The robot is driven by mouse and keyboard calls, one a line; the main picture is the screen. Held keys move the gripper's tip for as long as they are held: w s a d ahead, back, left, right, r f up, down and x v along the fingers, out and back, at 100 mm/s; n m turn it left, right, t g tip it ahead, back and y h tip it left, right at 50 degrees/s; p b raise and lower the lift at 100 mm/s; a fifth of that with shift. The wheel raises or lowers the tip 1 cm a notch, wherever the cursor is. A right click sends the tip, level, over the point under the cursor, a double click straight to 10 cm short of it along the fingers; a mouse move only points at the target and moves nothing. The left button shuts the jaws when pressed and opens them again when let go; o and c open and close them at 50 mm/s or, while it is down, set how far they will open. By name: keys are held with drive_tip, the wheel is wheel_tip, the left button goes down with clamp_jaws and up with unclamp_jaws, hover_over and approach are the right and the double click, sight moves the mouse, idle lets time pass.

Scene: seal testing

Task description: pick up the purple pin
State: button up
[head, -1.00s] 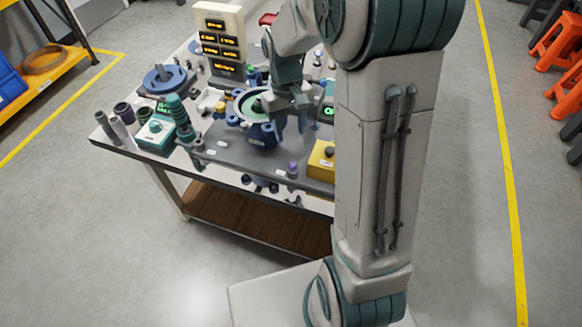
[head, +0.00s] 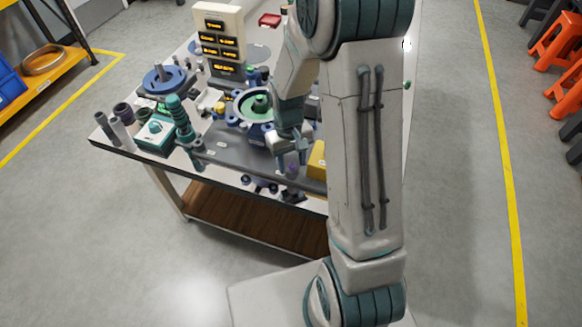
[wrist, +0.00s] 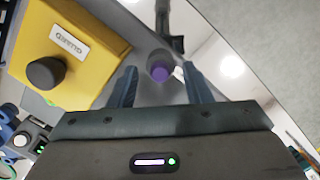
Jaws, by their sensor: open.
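The purple pin (wrist: 160,73) stands near the front edge of the grey fixture plate. In the wrist view it lies between and just beyond the fingertips of my gripper (wrist: 158,75), with a gap on each side. My gripper is open and empty. In the head view my gripper (head: 292,170) points down over the plate's front edge, and the purple pin (head: 293,169) shows between its fingers, partly hidden. How far the fingertips are above the plate I cannot tell.
A yellow guard box (wrist: 72,50) with a dark knob stands close to the left finger in the wrist view. In the head view a blue round fixture with a green centre (head: 257,104) is behind my gripper. A teal ribbed post (head: 181,118) stands left.

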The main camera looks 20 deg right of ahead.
clamp_jaws()
drive_tip(key=shift+r, duration=0.1)
